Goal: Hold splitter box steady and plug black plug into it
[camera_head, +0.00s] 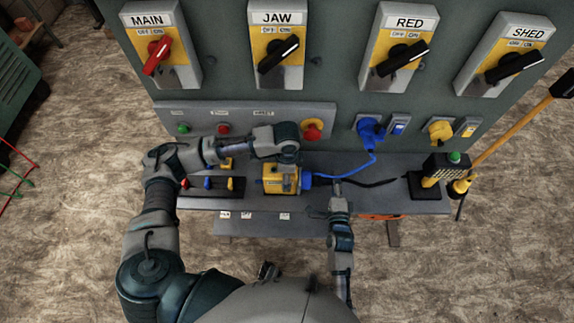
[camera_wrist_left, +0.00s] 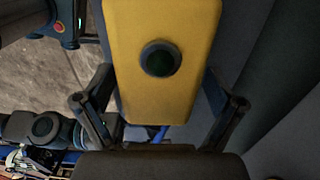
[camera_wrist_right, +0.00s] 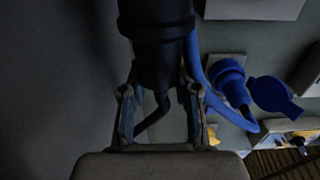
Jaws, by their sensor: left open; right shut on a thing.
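The yellow splitter box (camera_head: 272,181) sits on the grey shelf, with a blue connector (camera_head: 306,180) at its right side. My left gripper (camera_head: 288,162) is over the box; in the left wrist view the open fingers stand on either side of the box's yellow face (camera_wrist_left: 160,95), which has a dark round centre. My right gripper (camera_head: 336,190) is right of the box. In the right wrist view its fingers are shut on the black plug (camera_wrist_right: 157,55), its black cable hanging below. My gripper mostly hides the plug in the head view. Whether the plug touches the box cannot be told.
A blue cable (camera_head: 345,172) runs from the connector up to the blue plug (camera_head: 370,131) on the panel. A black cable (camera_head: 375,183) lies toward the yellow-black device (camera_head: 436,172) at right. Switches line the panel behind; small levers (camera_head: 207,183) stand at left.

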